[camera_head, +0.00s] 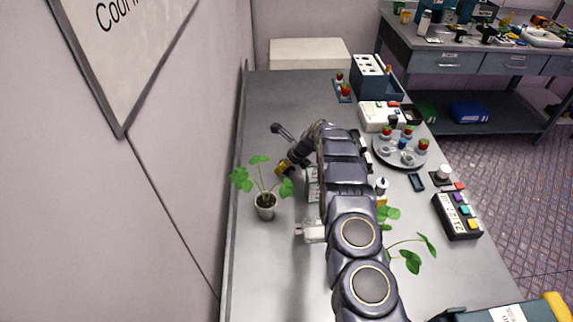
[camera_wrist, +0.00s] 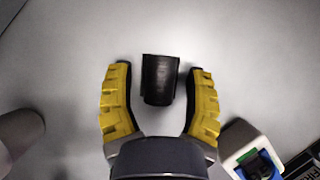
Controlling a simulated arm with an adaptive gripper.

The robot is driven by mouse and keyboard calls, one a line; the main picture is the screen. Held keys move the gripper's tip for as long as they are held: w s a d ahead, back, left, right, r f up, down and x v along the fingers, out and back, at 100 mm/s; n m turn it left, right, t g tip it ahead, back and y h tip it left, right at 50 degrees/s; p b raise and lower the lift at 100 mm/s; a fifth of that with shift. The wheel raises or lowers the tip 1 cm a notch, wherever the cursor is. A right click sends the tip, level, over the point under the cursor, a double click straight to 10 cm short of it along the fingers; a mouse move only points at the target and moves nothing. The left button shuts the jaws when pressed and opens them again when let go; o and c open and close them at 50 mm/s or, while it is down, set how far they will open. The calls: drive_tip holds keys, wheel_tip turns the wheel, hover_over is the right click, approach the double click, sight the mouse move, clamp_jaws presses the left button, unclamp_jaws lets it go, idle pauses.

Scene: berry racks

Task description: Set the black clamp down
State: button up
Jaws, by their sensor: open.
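The black clamp (camera_wrist: 159,78) shows in the wrist view as a short, dark, curved piece against the pale grey table top. It lies between the two yellow-padded fingers of my gripper (camera_wrist: 160,85), which are spread wide, with a visible gap on each side of it. In the head view my gripper (camera_head: 283,167) is low over the left part of the table, near the potted plant, with one yellow finger showing. I cannot make out the clamp for sure in the head view, where my arm covers much of the table's middle.
A potted plant (camera_head: 265,205) stands just in front of my gripper. A dark grey handled thing (camera_head: 283,132) is behind it. A round tray (camera_head: 383,159) with berries and a black box with coloured buttons (camera_head: 457,216) are to the right. The table's back left is clear.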

drive_tip(key=v, duration=1.2)
drive_tip(key=s+a+r+n+g, duration=0.2)
drive_tip(key=s+r+n, duration=0.5)
drive_tip(key=s+r, duration=0.15)
drive_tip(key=s+a+r+n+g, duration=0.1)
drive_tip(key=s+a+r+n, duration=0.1)
drive_tip(key=s+r+n, duration=0.65)
drive_tip(key=s+d+n+g+h, duration=0.1)
drive_tip(key=s+d+n, duration=0.1)
drive_tip(key=s, duration=0.8)
drive_tip(key=s+d+r+n+g+h, duration=0.1)
drive_tip(key=s+n, duration=0.4)
drive_tip(key=s, duration=0.5)
drive_tip(key=s+d+r+n+g+h, duration=0.1)
drive_tip(key=s+d+n+h, duration=0.1)
drive_tip(key=s, duration=0.8)
drive_tip(key=shift+d+r+n, duration=0.25)
drive_tip(key=shift+d+n, duration=0.45)
drive_tip(key=shift+n, duration=0.55)
